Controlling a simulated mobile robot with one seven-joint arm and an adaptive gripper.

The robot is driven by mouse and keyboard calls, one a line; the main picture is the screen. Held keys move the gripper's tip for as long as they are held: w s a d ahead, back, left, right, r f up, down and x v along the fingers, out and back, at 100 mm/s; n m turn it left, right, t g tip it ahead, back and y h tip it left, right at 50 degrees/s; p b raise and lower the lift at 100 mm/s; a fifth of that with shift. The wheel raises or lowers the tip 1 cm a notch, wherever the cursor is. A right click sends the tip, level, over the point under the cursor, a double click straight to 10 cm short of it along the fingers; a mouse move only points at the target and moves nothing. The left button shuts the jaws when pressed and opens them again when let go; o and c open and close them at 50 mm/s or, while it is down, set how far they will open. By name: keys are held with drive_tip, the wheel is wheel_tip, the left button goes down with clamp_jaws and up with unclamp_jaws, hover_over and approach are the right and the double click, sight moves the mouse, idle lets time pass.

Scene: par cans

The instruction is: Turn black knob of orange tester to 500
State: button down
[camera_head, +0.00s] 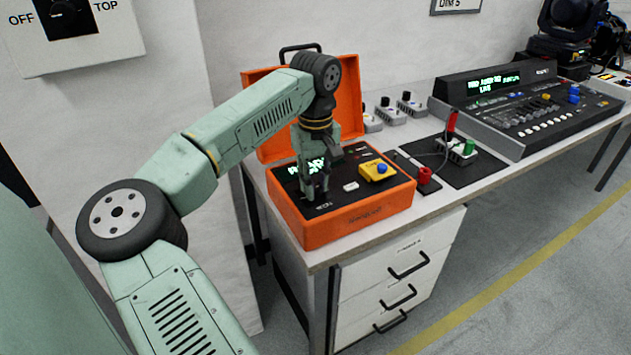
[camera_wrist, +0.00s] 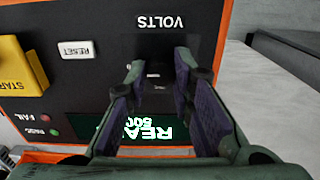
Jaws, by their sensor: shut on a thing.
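The orange tester (camera_head: 352,226) is an open orange case with a black panel on the bench. My gripper (camera_head: 317,190) reaches down to the left front of the panel. In the wrist view, my gripper (camera_wrist: 160,72) is shut on the black knob (camera_wrist: 157,62), below the word VOLTS. The fingers hide much of the knob and its scale, so its pointer cannot be read. The tester's display (camera_wrist: 130,132) shows upside down, with part of READY and what looks like 500; a finger covers part of it.
A yellow START block with a blue button (camera_head: 378,170) and a white RESET button (camera_wrist: 76,49) sit on the panel beside my gripper. A lighting console (camera_head: 520,110) is farther right.

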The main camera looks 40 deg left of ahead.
sight(316, 187)
idle(0.4)
drive_tip(key=c, duration=1.4)
unclamp_jaws()
drive_tip(key=shift+o, duration=0.2)
drive_tip(key=shift+r, duration=0.15)
wheel_tip(316, 187, up, 12)
